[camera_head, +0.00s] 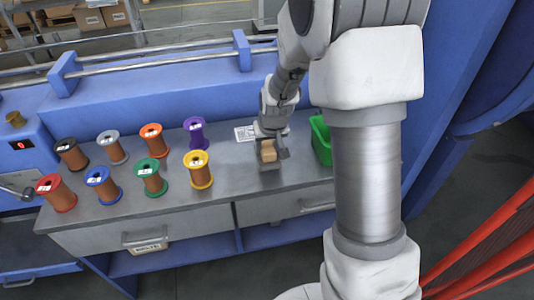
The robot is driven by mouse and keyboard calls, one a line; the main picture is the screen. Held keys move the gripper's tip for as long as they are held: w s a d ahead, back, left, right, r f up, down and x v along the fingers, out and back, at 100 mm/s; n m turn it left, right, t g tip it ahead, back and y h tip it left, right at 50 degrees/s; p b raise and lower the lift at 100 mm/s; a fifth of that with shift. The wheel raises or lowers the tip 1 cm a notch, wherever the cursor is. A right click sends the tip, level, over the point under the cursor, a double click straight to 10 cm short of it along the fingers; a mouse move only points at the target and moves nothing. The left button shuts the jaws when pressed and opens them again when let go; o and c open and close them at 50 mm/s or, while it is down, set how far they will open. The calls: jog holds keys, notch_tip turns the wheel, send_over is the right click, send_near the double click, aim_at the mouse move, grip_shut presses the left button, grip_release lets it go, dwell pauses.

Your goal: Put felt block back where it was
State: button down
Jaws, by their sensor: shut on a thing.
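The felt block (267,151) is a small tan block on the right part of the grey bench top. My gripper (269,158) reaches down from above and is shut on it. The block sits between the fingers, just in front of a white printed label or card (243,133). I cannot tell whether the block touches the bench or is held slightly above it. Part of the block is hidden by the gripper.
Several wire spools stand in two rows to the left, the yellow one (198,170) nearest my gripper. A green bin (320,140) stands close on the right, partly behind my arm. The grey bench (225,180) has free room around the gripper; drawers are below.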

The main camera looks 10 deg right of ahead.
jog(key=shift+f+b, duration=0.3)
jog(key=shift+f, duration=1)
jog(key=shift+f, duration=0.2)
jog(key=shift+c, duration=1.7)
grip_release()
